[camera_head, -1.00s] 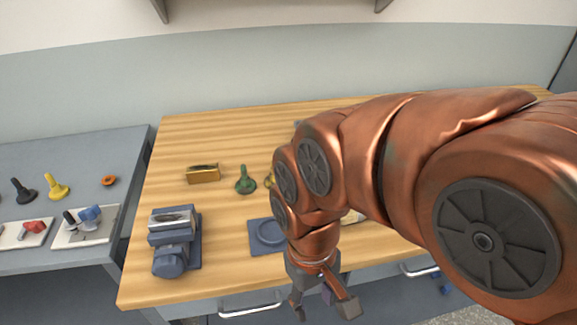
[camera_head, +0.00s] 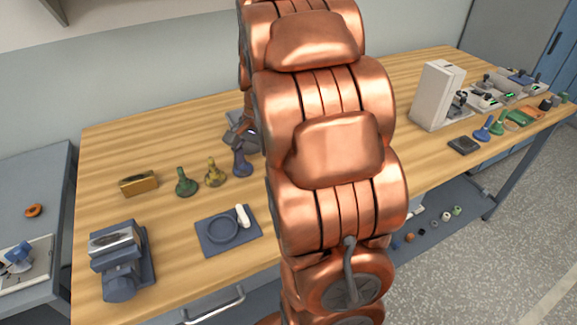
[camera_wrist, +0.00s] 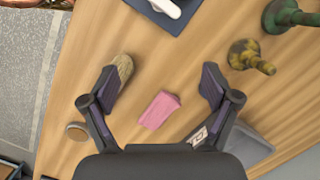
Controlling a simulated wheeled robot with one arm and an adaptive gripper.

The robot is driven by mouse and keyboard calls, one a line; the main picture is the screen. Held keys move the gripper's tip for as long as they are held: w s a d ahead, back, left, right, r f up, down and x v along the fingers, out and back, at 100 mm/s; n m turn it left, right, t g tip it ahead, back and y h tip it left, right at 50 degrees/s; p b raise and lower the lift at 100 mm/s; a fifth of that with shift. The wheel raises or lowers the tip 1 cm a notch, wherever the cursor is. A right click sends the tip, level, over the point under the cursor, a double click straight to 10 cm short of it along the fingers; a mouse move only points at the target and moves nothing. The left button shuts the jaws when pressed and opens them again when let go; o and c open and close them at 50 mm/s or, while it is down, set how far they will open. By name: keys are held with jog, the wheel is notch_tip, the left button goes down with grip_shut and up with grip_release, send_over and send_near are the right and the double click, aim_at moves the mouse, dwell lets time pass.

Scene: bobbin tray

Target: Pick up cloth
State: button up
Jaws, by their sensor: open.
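The pink cloth (camera_wrist: 159,110) lies on the wooden table in the wrist view, as a small folded rectangle. My gripper (camera_wrist: 163,82) is open above it. Its two dark fingers stand apart, and the cloth shows between them, nearer to the palm than the fingertips, with nothing held.
A tan brush-like piece (camera_wrist: 124,68) lies by the left finger, with a round tan disc (camera_wrist: 76,131) nearby. A mottled yellow piece (camera_wrist: 248,57) and a dark mat (camera_wrist: 193,8) lie beyond. A vise (camera_head: 121,265) stands at the table's left front.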

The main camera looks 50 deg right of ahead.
jog(key=w+d+f+m, duration=0.1)
jog(key=d+m, duration=0.1)
jog(key=d, duration=0.3)
jog(key=w+d+f+m+t, duration=0.1)
jog(key=d+m, duration=0.1)
jog(key=d, duration=0.4)
jog(key=w+d+f+m, duration=0.1)
jog(key=d+m, duration=0.2)
jog(key=d, duration=0.2)
jog(key=shift+d+f+y+p, duration=0.3)
jog(key=shift+d+p, duration=0.1)
jog(key=shift+p+x, duration=1.4)
jog(key=shift+x, duration=2.45)
jog(key=shift+d, duration=0.15)
jog(key=c, duration=1.1)
notch_tip(320, 180, up, 10)
jog(key=b, duration=0.3)
